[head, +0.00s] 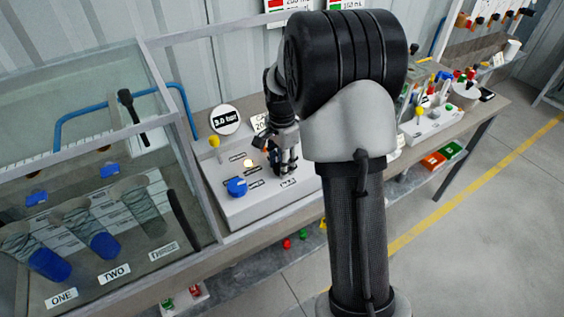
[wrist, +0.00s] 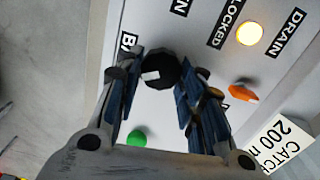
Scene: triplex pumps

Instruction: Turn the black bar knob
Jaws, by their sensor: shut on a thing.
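The black bar knob (wrist: 160,70) has a white mark on its face and stands on the pale control panel (wrist: 205,62). My gripper (wrist: 158,84) is around it in the wrist view, with one blue-padded finger on each side, shut on the knob. A label starting with "BA" beside the left finger is partly covered. In the head view my gripper (head: 284,164) is down at the right part of the sloping panel box (head: 222,210). The knob cannot be made out there behind the fingers.
A lit yellow lamp (wrist: 250,32), an orange knob (wrist: 242,93) and a green button (wrist: 137,138) are near my fingers. A blue knob (head: 237,187) is on the panel's left. A clear-walled case (head: 130,200) with several tubes stands left of the panel.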

